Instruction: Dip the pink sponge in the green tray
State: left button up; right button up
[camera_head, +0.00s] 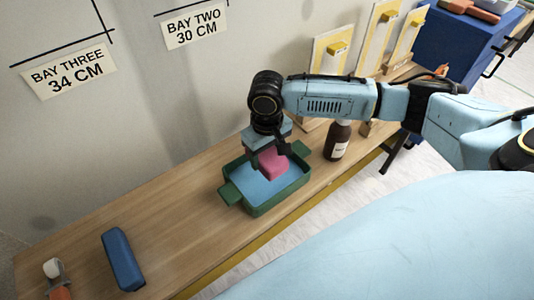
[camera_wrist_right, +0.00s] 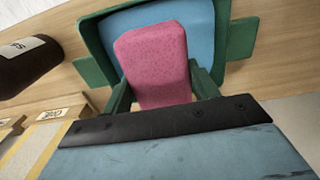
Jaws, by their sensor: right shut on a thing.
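The pink sponge (camera_head: 273,163) is held by my right gripper (camera_head: 268,155) over the green tray (camera_head: 262,207). The tray has side handles and a light blue inside. In the right wrist view the pink sponge (camera_wrist_right: 152,62) sits between the two fingers of my right gripper (camera_wrist_right: 162,90), with the blue inside and green rim of the tray (camera_wrist_right: 94,40) behind it. I cannot tell whether the sponge touches the blue surface. My left gripper is not in view.
A brown bottle (camera_head: 337,140) stands close to the right of the tray; it also shows in the right wrist view (camera_wrist_right: 30,65). A dark blue block (camera_head: 122,259) and an orange-handled tool (camera_head: 57,279) lie at the bench's left. Sample boards (camera_head: 333,50) stand behind. The bench (camera_head: 180,215) left of the tray is clear.

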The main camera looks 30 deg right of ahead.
jog(key=shift+f+b, duration=0.55)
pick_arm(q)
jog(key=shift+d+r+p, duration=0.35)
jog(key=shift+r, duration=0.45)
pick_arm(e)
jog(key=shift+f, duration=1.7)
jog(key=shift+f, duration=0.1)
jog(key=shift+f, duration=1.4)
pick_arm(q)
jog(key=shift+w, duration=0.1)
pick_arm(e)
jog(key=shift+r, duration=4.1)
